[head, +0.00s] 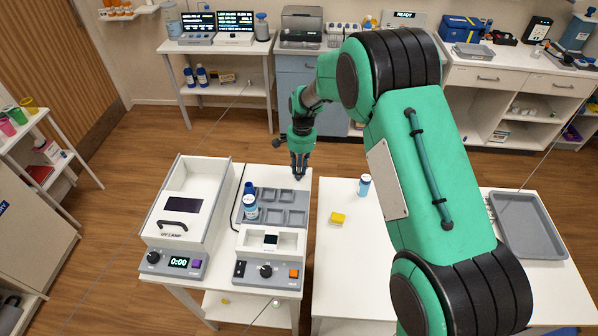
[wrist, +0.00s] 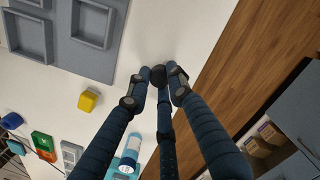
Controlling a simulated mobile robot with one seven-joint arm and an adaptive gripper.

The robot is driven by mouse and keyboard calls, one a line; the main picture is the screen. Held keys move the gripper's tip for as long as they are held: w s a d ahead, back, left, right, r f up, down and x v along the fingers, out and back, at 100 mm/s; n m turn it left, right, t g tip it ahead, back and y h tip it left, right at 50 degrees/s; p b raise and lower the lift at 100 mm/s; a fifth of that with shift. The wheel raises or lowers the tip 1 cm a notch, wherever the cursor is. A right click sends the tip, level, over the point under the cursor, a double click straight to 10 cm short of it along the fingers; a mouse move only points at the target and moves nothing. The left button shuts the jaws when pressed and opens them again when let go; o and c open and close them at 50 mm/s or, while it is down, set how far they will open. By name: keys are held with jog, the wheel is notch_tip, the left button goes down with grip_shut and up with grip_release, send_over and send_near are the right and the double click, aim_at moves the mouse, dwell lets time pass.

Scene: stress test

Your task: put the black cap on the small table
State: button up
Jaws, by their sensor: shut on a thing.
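My gripper (head: 298,176) hangs over the far right part of the narrower white table (head: 262,175), by the gap to the wider one. I take the narrower one to be the small table. In the wrist view its dark blue fingers (wrist: 159,78) are closed together around a small round black piece (wrist: 158,75), which looks like the black cap. The fingers hide part of it. White tabletop (wrist: 175,30) lies beneath; I cannot tell whether the piece touches it. In the head view the cap is too small to make out.
A grey compartment tray (head: 254,193), a blue-capped bottle (head: 249,212) and a UV lamp box (head: 178,212) stand on the narrower table. A yellow block (head: 338,218), another bottle (head: 364,185) and a grey tray (head: 535,258) are on the wider table (head: 335,190).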

dwell(0.3)
jog(key=o, duration=0.7)
jog(key=shift+f, duration=0.1)
jog(key=shift+w+d+r+p, duration=0.1)
jog(key=shift+w+r+p, duration=0.2)
jog(key=shift+r, duration=1.75)
jog(key=shift+w+d+r+p, duration=0.1)
jog(key=shift+r+p, duration=0.25)
jog(key=shift+r, duration=1.65)
jog(key=shift+w+d+r+p, duration=0.15)
jog(key=shift+r+p, duration=0.2)
jog(key=shift+r, duration=1.7)
